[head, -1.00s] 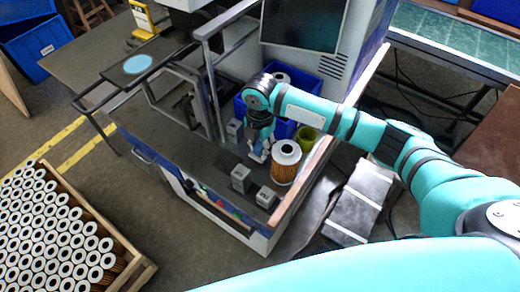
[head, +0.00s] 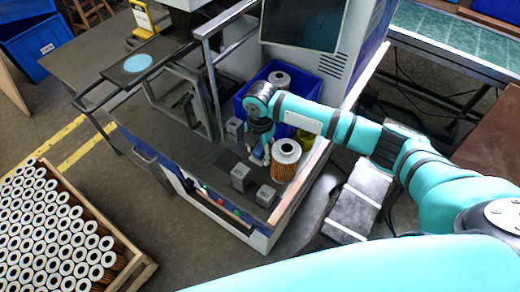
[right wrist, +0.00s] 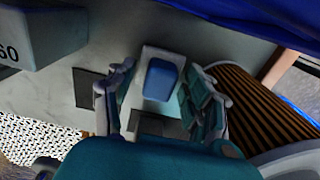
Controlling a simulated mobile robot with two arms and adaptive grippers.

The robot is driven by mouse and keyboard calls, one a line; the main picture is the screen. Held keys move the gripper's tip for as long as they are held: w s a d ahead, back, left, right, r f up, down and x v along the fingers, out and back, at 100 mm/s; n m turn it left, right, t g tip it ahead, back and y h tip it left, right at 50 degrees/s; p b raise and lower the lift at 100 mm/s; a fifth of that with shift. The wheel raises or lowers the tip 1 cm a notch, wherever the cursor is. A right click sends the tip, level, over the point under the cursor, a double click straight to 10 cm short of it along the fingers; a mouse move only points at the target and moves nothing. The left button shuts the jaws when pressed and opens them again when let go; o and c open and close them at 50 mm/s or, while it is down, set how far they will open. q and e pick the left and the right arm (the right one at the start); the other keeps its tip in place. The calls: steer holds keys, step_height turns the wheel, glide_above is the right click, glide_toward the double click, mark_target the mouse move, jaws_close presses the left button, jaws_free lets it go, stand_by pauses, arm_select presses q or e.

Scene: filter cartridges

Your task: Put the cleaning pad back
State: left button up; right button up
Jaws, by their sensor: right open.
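In the right wrist view a small blue pad (right wrist: 160,80) on a whitish backing lies between the spread fingers of my right gripper (right wrist: 160,104); I take it for the cleaning pad. The fingers stand on either side of it, with visible gaps. In the head view my right gripper (head: 260,151) points down at the bench top (head: 200,160), just left of an orange-pleated filter cartridge (head: 286,168). The pad is mostly hidden there by the gripper. My left gripper is not in view.
Grey blocks (head: 241,177) stand near the bench's front edge. A blue bin (head: 310,88) and an olive cup (head: 305,140) stand behind the cartridge. A light-blue disc (head: 137,63) lies on a dark plate at the left. A crate of filters (head: 137,267) sits lower left.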

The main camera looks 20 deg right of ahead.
mark_target(260, 149)
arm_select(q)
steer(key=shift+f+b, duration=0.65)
arm_select(e)
step_height(260, 149, up, 12)
steer(key=shift+r, duration=0.15)
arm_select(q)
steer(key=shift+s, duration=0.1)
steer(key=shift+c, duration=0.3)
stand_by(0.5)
